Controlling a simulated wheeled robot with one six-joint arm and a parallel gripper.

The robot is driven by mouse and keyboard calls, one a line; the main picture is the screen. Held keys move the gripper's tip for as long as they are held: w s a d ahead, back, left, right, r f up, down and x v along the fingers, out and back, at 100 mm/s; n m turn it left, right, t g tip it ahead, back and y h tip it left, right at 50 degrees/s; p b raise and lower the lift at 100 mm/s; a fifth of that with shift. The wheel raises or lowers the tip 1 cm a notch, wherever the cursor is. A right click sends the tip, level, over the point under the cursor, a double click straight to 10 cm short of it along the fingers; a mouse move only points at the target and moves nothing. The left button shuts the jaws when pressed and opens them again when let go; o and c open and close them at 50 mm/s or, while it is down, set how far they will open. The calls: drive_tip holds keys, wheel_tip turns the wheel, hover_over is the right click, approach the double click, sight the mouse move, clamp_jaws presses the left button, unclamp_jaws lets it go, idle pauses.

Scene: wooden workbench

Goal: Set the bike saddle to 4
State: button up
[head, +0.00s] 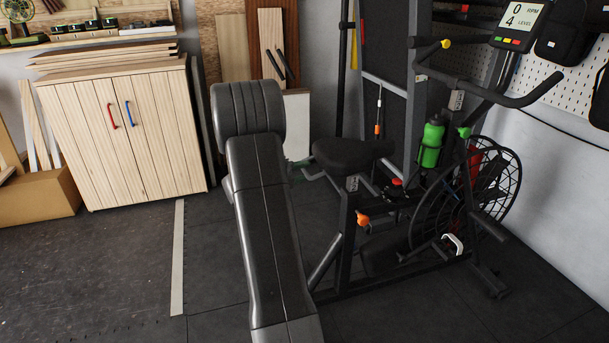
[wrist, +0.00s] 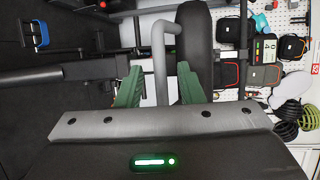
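The black bike saddle (head: 350,153) sits on its post left of the handlebars. A label (head: 352,184) on the post is too small to read. An orange knob (head: 362,218) is on the frame below. A grey bent bar (head: 311,173) shows beside the saddle's left side. In the wrist view, my gripper (wrist: 160,83) has two green fingers apart. A grey bent bar (wrist: 159,60) stands between them in the picture, with gaps on both sides; its depth is unclear. The dark saddle (wrist: 194,40) appears just beyond.
The bike's display (head: 519,22) reads 0 RPM and level 4. A green bottle (head: 431,145) and a caged fan wheel (head: 497,180) are on the bike. A wooden cabinet (head: 125,140) stands at left. Dark floor (head: 110,260) between is clear.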

sight(316, 151)
drive_tip(key=shift+x, duration=0.85)
drive_tip(key=shift+c, duration=0.4)
clamp_jaws()
drive_tip(key=shift+r, duration=0.1)
wheel_tip(316, 151, up, 6)
drive_tip(key=p, duration=0.7)
drive_tip(key=shift+r, duration=0.1)
drive_tip(key=shift+o, duration=0.4)
unclamp_jaws()
drive_tip(key=shift+a, duration=0.15)
